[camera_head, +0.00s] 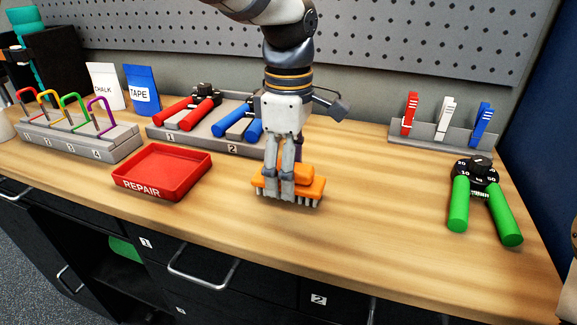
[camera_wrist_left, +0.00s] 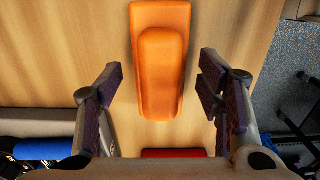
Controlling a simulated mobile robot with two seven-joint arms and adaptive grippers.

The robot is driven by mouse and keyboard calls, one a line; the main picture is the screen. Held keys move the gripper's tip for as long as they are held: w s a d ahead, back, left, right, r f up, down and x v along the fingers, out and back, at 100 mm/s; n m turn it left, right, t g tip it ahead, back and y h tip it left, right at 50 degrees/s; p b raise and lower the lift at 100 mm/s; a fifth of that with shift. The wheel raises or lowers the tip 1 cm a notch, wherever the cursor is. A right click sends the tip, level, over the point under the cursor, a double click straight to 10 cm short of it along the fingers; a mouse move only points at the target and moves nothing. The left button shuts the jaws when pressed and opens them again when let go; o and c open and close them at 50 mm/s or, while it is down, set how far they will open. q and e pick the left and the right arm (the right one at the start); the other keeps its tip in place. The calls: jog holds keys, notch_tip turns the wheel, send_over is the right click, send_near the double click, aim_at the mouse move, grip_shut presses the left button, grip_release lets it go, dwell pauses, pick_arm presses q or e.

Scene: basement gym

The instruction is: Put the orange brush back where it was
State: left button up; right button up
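The orange brush (camera_head: 311,183) sits bristles down on the wooden bench, right of the red REPAIR tray. My left gripper (camera_head: 287,188) points down in front of it and hides part of its body. In the left wrist view the brush (camera_wrist_left: 162,62) lies between the two spread fingers of my left gripper (camera_wrist_left: 160,78), with a visible gap on each side. The gripper is open and holds nothing. My right gripper is not in view.
The red REPAIR tray (camera_head: 163,172) is empty. Behind are a grey rack (camera_head: 220,143) with red and blue grips and a slotted rack (camera_head: 80,138) of coloured clips. A green-handled gripper tool (camera_head: 484,203) lies right, below a peg stand (camera_head: 432,134). The bench's front middle is clear.

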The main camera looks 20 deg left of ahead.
pick_arm(q)
notch_tip(320, 180, up, 12)
jog(key=shift+r, duration=0.15)
dwell(0.4)
